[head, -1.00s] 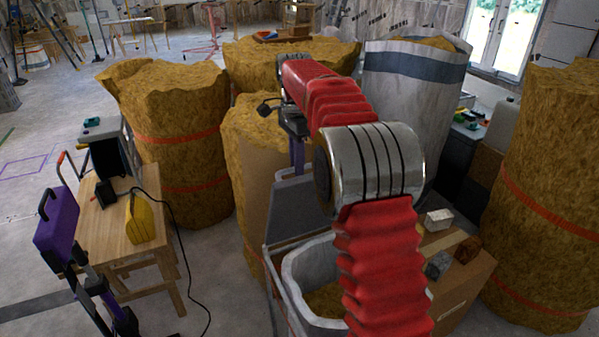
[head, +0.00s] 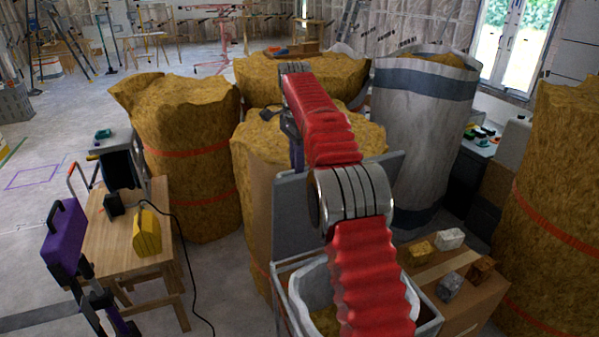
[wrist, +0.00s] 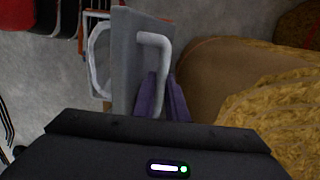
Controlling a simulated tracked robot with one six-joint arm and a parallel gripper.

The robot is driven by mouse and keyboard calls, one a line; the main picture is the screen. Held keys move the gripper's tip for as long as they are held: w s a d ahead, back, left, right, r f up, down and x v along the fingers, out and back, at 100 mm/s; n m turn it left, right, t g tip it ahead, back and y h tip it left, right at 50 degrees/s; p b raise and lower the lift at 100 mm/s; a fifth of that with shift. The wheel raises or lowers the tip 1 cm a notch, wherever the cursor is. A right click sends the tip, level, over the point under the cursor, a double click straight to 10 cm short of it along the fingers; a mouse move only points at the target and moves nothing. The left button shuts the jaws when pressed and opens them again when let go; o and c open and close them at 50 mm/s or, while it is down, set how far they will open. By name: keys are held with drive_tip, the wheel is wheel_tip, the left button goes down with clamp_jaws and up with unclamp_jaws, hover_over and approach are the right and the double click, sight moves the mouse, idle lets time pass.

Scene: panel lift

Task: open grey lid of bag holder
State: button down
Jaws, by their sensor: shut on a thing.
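The grey lid (head: 291,220) of the bag holder stands raised, close to upright, at the back of the holder in the head view. The bag holder's frame (head: 284,312) carries a white bag (head: 303,300), open at the top, with brownish material inside. In the wrist view the lid (wrist: 124,65) shows nearly edge-on, with a pale bent handle (wrist: 155,40). My gripper's purple fingers (wrist: 160,98) are shut on that handle. The gripper (head: 297,152) also shows partly in the head view behind my red arm, which hides part of the lid and bag.
Tall insulation rolls (head: 190,150) stand behind and left, with another (head: 555,200) at right. A large white sack (head: 420,130) stands behind the holder. A cardboard box (head: 465,305) with several blocks is right of it. A wooden bench (head: 120,230) stands left.

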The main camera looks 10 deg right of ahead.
drive_tip(key=shift+w+d+f, duration=0.1)
drive_tip(key=shift+w+f, duration=0.15)
drive_tip(key=shift+w, duration=0.2)
idle(0.3)
drive_tip(key=c, duration=2)
unclamp_jaws()
drive_tip(key=shift+o, duration=1.2)
drive_tip(key=shift+r, duration=0.15)
drive_tip(key=shift+s, duration=0.2)
